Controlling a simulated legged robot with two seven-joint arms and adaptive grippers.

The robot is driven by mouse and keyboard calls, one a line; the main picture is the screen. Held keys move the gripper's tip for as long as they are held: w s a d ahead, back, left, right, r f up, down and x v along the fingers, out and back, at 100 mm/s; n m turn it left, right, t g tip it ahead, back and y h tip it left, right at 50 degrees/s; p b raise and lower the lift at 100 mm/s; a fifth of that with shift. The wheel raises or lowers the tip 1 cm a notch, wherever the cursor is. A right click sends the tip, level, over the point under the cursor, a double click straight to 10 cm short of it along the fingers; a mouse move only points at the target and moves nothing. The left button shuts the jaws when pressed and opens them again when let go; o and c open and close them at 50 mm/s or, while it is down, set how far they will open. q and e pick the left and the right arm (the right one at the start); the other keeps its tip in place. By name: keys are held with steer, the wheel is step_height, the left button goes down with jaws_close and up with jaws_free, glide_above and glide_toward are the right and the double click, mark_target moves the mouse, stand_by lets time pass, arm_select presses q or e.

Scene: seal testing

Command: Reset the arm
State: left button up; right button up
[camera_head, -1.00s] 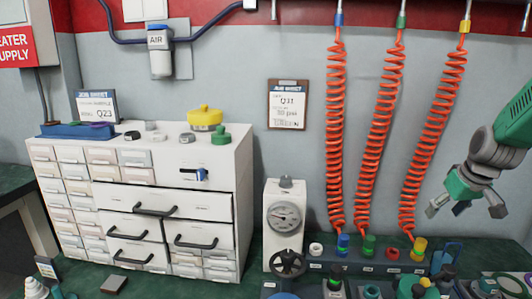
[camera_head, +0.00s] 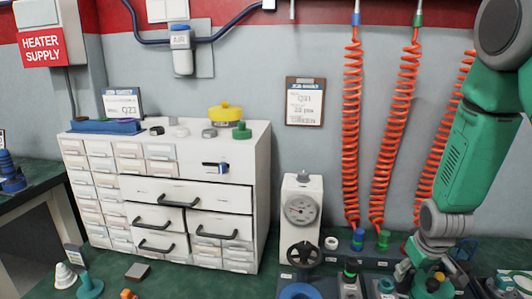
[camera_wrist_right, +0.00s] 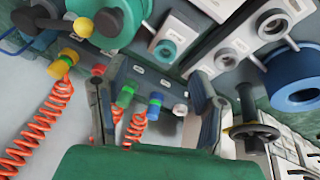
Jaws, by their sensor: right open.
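My right arm (camera_head: 455,155) comes in from the upper right in the head view and hangs down over the bench. Its gripper (camera_head: 425,268) is low over the fittings at the lower right, partly hidden among them. In the right wrist view my right gripper (camera_wrist_right: 155,105) has its two dark fingers spread wide apart, with nothing held between them. Beyond the fingers are a green fitting (camera_wrist_right: 125,95) and a blue fitting (camera_wrist_right: 155,105) on the rack. I cannot tell if the fingers touch anything. My left gripper is in neither view.
A gauge block (camera_head: 301,210) with a black handwheel (camera_head: 304,254) stands left of the gripper. Orange coiled hoses (camera_head: 351,140) hang behind. A blue ring (camera_head: 300,291) lies in front.

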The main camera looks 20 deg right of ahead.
steer(key=shift+n+g+y, duration=0.4)
steer(key=shift+n+g, duration=0.3)
steer(key=s+a+f, duration=0.2)
steer(key=a+f, duration=0.2)
steer(key=s+a+f, duration=0.3)
steer(key=a, duration=0.1)
steer(key=s+a+f, duration=0.3)
steer(key=a+f, duration=0.1)
steer(key=shift+a+f, duration=0.2)
steer(key=shift+f, duration=0.1)
steer(key=s+a+f+n+g+y+b, duration=0.1)
steer(key=s+a+f+b, duration=0.2)
steer(key=s+a+f, duration=0.6)
steer(key=s+a, duration=0.1)
steer(key=a, duration=0.2)
steer(key=shift+s+a+n+y+b, duration=0.2)
steer(key=shift+n+y+b, duration=0.1)
steer(key=shift+n, duration=0.1)
steer(key=shift+w+d, duration=0.1)
